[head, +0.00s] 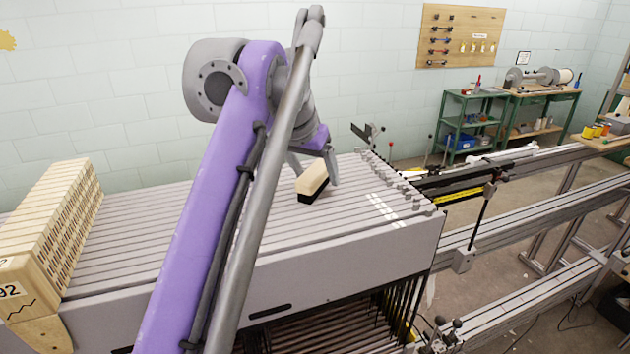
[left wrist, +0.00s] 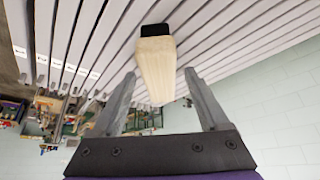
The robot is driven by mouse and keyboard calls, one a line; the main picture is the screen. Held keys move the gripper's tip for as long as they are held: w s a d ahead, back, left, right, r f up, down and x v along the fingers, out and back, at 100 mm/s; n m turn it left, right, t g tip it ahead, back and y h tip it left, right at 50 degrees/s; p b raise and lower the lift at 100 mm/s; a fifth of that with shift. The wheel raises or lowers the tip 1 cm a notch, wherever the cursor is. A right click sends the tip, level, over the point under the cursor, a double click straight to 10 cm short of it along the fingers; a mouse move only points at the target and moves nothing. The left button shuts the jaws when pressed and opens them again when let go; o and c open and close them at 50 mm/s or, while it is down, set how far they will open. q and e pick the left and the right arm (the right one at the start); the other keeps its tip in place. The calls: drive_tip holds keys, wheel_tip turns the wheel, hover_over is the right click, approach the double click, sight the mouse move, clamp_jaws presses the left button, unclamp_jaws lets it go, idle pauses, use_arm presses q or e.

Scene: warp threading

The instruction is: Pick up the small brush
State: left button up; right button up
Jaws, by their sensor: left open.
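The small brush (head: 313,179) has a pale wooden body and a dark underside. It lies on the grey slatted top of the machine (head: 250,217), right of the picture's middle line of slats. My left gripper (head: 315,172) is open at the brush, with one finger on each side of it in the head view. In the left wrist view the brush (left wrist: 156,70) shows between the two spread fingers of the gripper (left wrist: 160,76), with a gap on both sides. I cannot tell how far above the slats the fingertips are. My right gripper is in neither view.
Metal rails (head: 550,205) run off to the right. Green shelves (head: 470,125) and a pegboard (head: 460,36) are at the back. The slats around the brush are clear.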

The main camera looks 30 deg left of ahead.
use_arm(q)
drive_tip(key=shift+f, duration=0.25)
idle(0.3)
clamp_jaws()
idle(0.4)
